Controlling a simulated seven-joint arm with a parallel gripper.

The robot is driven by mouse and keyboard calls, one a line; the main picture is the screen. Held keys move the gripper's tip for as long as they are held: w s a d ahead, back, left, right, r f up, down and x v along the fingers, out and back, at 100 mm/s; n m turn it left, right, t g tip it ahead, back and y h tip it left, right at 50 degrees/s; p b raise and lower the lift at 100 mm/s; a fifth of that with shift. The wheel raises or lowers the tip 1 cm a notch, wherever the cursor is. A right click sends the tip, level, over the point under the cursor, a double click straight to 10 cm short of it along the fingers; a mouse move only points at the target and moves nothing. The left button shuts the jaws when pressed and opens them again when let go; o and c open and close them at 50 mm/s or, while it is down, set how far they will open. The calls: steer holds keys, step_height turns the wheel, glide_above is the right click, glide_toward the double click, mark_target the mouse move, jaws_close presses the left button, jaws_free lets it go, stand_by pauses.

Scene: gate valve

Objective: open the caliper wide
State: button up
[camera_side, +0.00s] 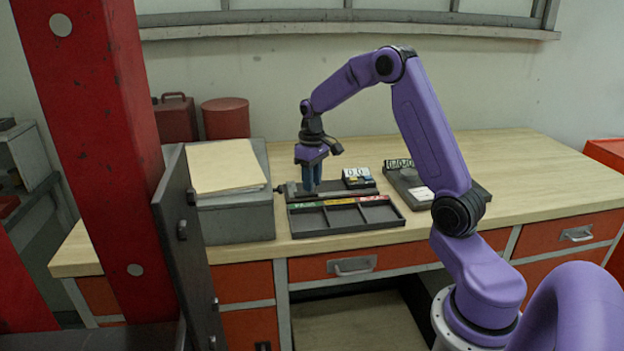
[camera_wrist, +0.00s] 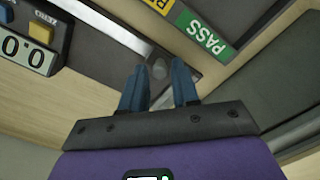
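The caliper (camera_wrist: 112,35) shows in the wrist view as a pale metal bar running from the upper left to the centre, with a dark grey knob (camera_wrist: 159,69) near its end. In the side view the caliper lies on a dark base (camera_side: 335,193) on the bench, too small to tell its jaws. My gripper (camera_side: 311,188) points down over the left part of that base. Its two blue fingers stand apart in the wrist view (camera_wrist: 158,76), one on each side of the knob. Whether they touch it I cannot tell.
A black sorting tray (camera_side: 345,232) with a coloured label strip, PASS (camera_wrist: 204,33) among it, lies in front of the caliper base. A grey box (camera_side: 240,220) with folders stands left. Another device with a display (camera_side: 398,165) is at the right. Bench beyond it is clear.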

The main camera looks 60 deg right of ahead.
jaws_close()
steer(key=s+d, duration=0.5)
steer(key=shift+s, duration=0.1)
steer(key=shift+o, duration=2.1)
jaws_free()
steer(key=shift+r, duration=0.15)
step_height(320, 180, up, 17)
steer(key=shift+r, duration=0.1)
